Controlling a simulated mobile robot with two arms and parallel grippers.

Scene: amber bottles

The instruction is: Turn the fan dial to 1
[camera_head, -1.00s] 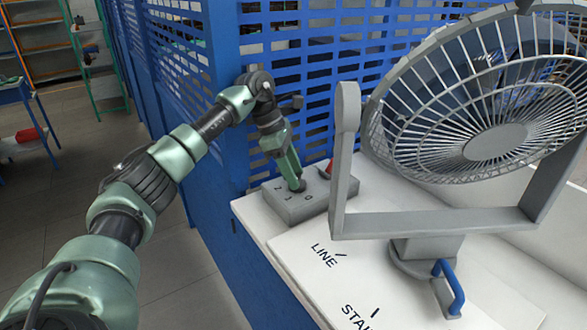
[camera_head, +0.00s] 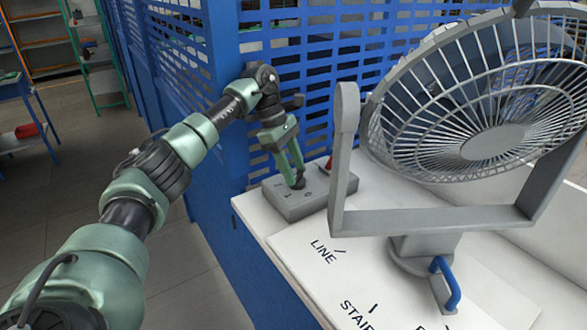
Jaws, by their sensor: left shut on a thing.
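The fan (camera_head: 497,142) is grey with a round wire guard and stands on the white table at the right, in a U-shaped bracket. A grey control box (camera_head: 300,205) with printed numbers lies on the table left of the fan. The dark fan dial (camera_head: 298,184) is on top of the box. My left gripper (camera_head: 297,180) points down over the box, with its green fingers shut on the dial. The fingers hide part of the dial, so I cannot read its setting. My right gripper is not in view.
A blue slatted partition (camera_head: 215,130) stands close behind the box and my left arm. A red lever (camera_head: 328,165) sits at the back of the box. A blue handle (camera_head: 447,285) is at the fan's base.

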